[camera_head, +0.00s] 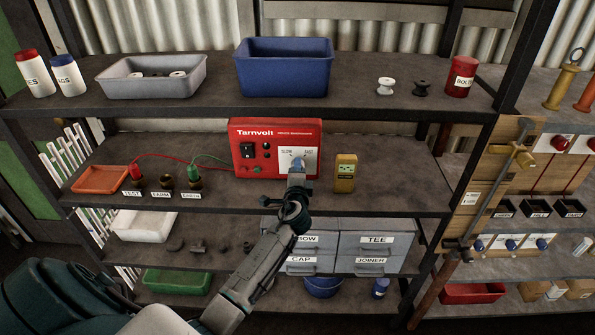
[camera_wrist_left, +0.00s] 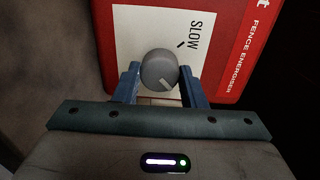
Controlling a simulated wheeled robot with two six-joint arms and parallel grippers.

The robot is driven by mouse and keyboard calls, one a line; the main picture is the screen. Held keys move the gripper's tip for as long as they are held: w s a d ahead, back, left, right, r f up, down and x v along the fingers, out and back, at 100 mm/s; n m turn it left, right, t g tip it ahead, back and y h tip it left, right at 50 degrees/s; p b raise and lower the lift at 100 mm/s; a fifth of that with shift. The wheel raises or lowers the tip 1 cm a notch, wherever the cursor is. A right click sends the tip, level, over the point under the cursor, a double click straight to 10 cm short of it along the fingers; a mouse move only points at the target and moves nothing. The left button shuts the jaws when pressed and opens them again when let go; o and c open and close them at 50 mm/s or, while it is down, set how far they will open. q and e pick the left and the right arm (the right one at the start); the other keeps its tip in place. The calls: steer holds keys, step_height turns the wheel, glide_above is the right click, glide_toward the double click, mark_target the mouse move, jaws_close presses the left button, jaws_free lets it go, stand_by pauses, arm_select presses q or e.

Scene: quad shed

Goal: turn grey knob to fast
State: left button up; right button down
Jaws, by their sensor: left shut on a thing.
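The red Tarnvolt fence energiser (camera_head: 277,129) stands on the middle shelf. Its white dial panel has SLOW at upper left and FAST at upper right in the head view. My left gripper (camera_head: 297,171) reaches its front and is shut on the grey knob. In the left wrist view the grey knob (camera_wrist_left: 157,67) sits between the two blue fingers of the left gripper (camera_wrist_left: 160,82). Its pale pointer line points to the lower right of that picture, away from the SLOW mark. The FAST label is hidden there. My right gripper is not in view.
A yellow tester (camera_head: 345,173) stands right of the energiser. Red and green leads run left to clips by an orange tray (camera_head: 101,179). A blue bin (camera_head: 285,68) is on the shelf above, grey drawers (camera_head: 377,248) below. Shelf room is clear right of the tester.

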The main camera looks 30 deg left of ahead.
arm_select(q)
steer(key=shift+f, duration=0.15)
steer(key=o, duration=1)
steer(key=shift+s+d, duration=0.3)
steer(key=shift+s, duration=0.1)
steer(key=b+v, duration=0.2)
steer(key=v, duration=0.8)
steer(key=shift+a+b, duration=0.1)
steer(key=shift+b, duration=0.25)
